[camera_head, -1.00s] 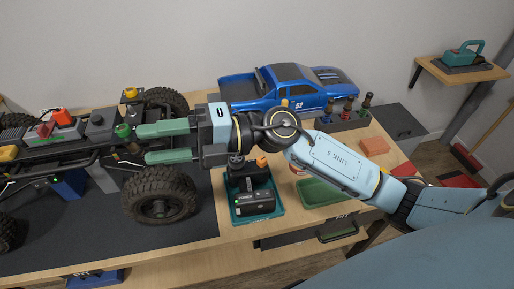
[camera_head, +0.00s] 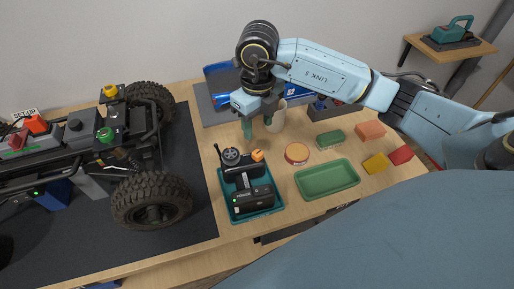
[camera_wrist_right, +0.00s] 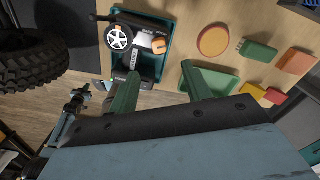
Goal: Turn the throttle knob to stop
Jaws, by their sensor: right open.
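A black radio transmitter (camera_head: 241,176) with a spoked wheel and an orange knob (camera_head: 258,155) sits in a teal tray (camera_head: 280,208). In the right wrist view the orange knob (camera_wrist_right: 159,46) shows beside the wheel. I cannot tell which one is the throttle knob. My right gripper (camera_head: 259,128) is open and empty, fingers pointing down, behind and above the transmitter, apart from it. In its wrist view the green fingertips (camera_wrist_right: 160,72) are spread. My left gripper is not in view.
A green tray (camera_head: 327,195), a round red-rimmed tin (camera_head: 297,153), a green brush-like block (camera_head: 330,139) and coloured blocks (camera_head: 370,131) lie to the right. The blue truck body (camera_head: 222,78) is partly hidden.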

